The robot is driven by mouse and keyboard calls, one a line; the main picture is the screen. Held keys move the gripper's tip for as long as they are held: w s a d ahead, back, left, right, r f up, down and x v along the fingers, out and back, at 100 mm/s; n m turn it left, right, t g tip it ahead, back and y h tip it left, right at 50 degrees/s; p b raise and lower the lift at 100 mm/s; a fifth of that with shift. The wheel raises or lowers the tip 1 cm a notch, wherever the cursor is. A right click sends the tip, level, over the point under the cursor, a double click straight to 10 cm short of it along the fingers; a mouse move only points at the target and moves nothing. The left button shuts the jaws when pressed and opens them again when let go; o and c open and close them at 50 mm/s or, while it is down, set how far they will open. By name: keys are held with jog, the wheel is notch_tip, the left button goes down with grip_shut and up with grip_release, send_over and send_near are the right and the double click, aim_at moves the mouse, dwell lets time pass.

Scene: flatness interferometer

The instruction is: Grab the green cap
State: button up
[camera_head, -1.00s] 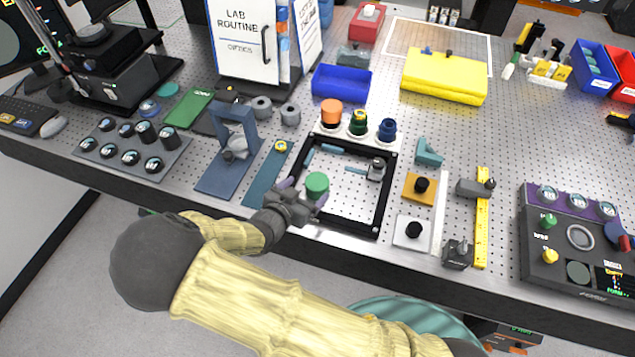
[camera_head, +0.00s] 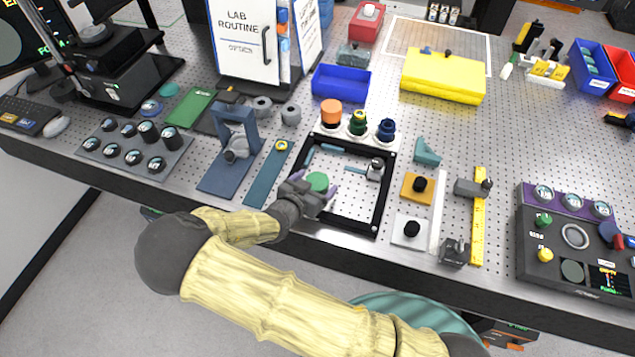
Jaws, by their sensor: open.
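The green cap (camera_head: 317,181) is a round green cylinder near the left side of the black square frame (camera_head: 366,224). My gripper (camera_head: 318,193) is at the cap, with its purple-tipped fingers apart on either side of it. The gripper body is just left of and in front of the cap. The lower part of the cap is hidden by the gripper, so I cannot tell what it rests on or whether the fingers touch it.
Orange, green and blue knobs (camera_head: 331,112) stand on a white strip behind the frame. A blue stand (camera_head: 231,150) is to the left. A grey clamp (camera_head: 376,169) sits inside the frame on the right. An orange plate (camera_head: 416,187) with a black knob lies to the right.

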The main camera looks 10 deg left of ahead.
aim_at(314, 185)
jog(key=shift+c, duration=0.2)
jog(key=c, duration=1)
jog(key=shift+r, duration=0.15)
notch_tip(314, 185, up, 10)
jog(key=shift+f+b, duration=0.1)
jog(key=shift+b, duration=0.55)
